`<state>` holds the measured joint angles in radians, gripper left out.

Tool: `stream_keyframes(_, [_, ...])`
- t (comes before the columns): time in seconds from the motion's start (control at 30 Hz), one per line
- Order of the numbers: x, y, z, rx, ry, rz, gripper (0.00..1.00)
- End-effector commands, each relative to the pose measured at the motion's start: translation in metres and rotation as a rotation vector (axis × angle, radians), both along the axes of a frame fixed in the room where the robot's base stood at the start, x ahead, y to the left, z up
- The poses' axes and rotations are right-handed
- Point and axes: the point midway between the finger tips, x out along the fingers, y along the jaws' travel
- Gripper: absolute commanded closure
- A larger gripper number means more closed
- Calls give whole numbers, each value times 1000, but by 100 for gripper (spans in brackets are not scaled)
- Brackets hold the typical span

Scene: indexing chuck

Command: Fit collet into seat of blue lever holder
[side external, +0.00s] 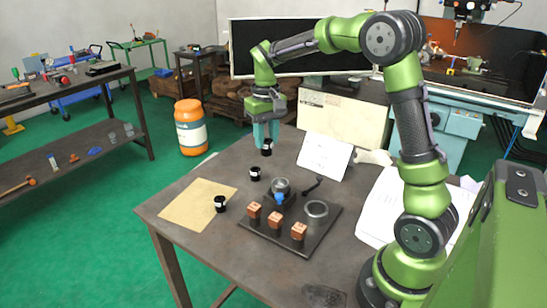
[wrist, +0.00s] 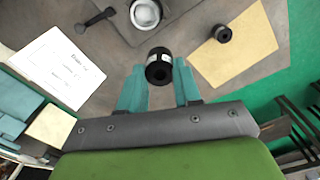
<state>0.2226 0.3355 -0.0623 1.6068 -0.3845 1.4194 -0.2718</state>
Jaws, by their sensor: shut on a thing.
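My gripper (side external: 265,140) hangs above the far part of the table, shut on a black collet (side external: 267,147). In the wrist view the collet (wrist: 159,67), with a pale label band, sits between the teal fingertips (wrist: 159,72). Below, a dark base plate (side external: 268,238) carries a grey round holder (side external: 281,185) with a blue lever (side external: 280,198) at its front. A ring holder (wrist: 145,13) shows at the top of the wrist view. The held collet is apart from both holders.
Two more black collets, one (side external: 255,174) on bare table and one (side external: 220,204) by the tan sheet (side external: 196,205), stand left of the plate. Several copper blocks (side external: 275,220) line its front. A black handle (side external: 312,186) and a white printed card (side external: 325,155) are behind.

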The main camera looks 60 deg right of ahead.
Motion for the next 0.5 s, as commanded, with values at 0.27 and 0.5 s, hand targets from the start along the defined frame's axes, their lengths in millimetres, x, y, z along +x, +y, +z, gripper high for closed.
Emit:
stream_keyframes(0.27, [-46, 3, -10, 0, 0, 19, 100])
stream_keyframes(0.5, [-47, 3, -14, -1, -2, 30, 100])
